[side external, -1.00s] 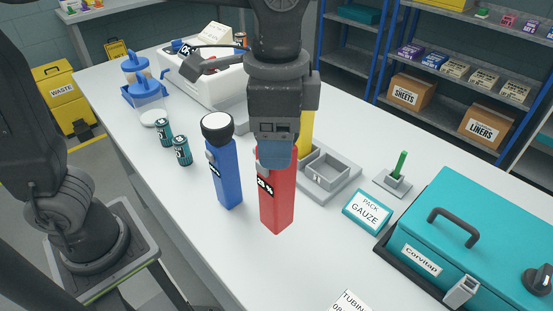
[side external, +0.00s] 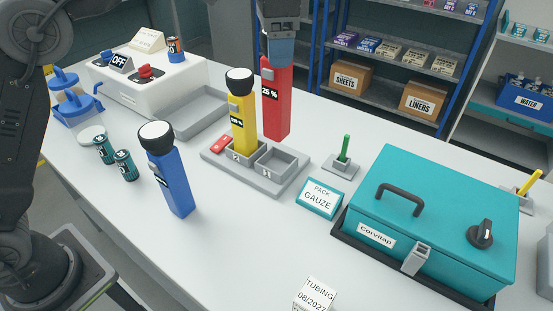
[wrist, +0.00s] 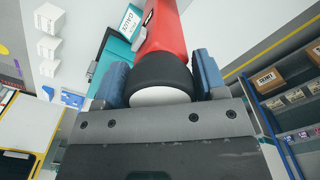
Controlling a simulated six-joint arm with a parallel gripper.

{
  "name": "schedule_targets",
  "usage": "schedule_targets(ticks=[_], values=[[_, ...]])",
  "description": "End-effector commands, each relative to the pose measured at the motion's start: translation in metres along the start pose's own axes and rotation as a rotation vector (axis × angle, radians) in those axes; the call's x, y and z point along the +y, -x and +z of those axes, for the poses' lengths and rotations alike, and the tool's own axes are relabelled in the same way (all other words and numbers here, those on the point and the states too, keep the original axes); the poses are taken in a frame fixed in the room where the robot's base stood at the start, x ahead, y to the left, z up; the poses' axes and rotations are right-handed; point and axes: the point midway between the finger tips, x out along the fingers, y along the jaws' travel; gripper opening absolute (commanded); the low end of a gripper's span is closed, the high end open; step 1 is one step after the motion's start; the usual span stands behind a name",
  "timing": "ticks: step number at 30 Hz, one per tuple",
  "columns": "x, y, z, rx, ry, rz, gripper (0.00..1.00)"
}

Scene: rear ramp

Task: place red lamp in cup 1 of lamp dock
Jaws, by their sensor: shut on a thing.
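My gripper (side external: 279,50) is shut on the head of the red lamp (side external: 277,105), which hangs upright with a "25 %" label. In the wrist view, my gripper (wrist: 162,80) has a finger on each side of the lamp's black collar, and the red body (wrist: 166,35) extends beyond. The grey lamp dock (side external: 274,190) lies below. Its right cup, apparently marked 1, looks empty, and the red lamp's lower end appears above its back part, apart from it. The yellow lamp (side external: 242,120) stands upright in the left cup, apparently marked 2.
The blue lamp (side external: 168,175) stands on the table left of the dock. A gauze pack (side external: 320,198), a small holder with a green stick (side external: 344,150) and a teal case (side external: 430,220) are to the right. Two batteries (side external: 124,165) and a white switch unit (side external: 165,85) are left.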

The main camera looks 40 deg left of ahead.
Motion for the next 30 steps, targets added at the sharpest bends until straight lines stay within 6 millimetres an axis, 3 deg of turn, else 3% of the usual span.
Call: schedule_targets(ticks=[9,21,30], values=[[-0.002,-0.045,0.0,-0.001,0.0,0.001,0.11],[-0.002,-0.091,0.0,0.0,0.001,0.0,0.11],[-0.002,-0.098,-0.001,0.003,0.001,-0.001,0.11]])
